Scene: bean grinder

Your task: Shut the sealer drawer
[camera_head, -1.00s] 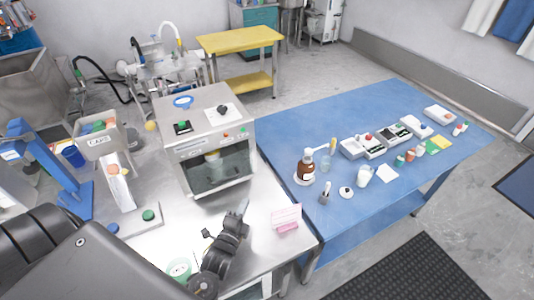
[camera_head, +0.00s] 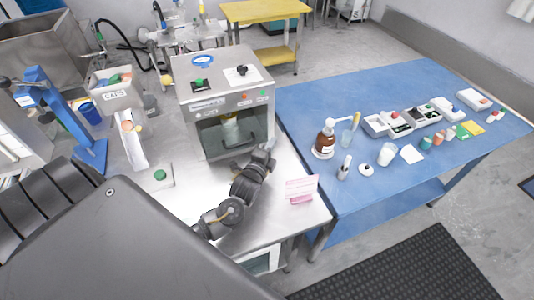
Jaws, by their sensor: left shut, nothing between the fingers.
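The sealer (camera_head: 222,86) is a steel box on the metal bench, with small buttons on its upper front. Its drawer (camera_head: 215,148) is at the lower front, dark and see-through, with a pale bottle-like container (camera_head: 231,132) inside. I cannot tell how far the drawer stands out. My left gripper (camera_head: 269,148) is shut and empty, with its tips close to the drawer front's lower right corner. I cannot tell whether they touch. My left forearm hides part of the bench. My right gripper is not in view.
A caps hopper with a chute (camera_head: 131,140) and a green button box (camera_head: 158,176) stand left of the sealer. A pink card stand (camera_head: 301,188) is at the bench's right edge. The blue table (camera_head: 330,95) at right holds bottles and trays.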

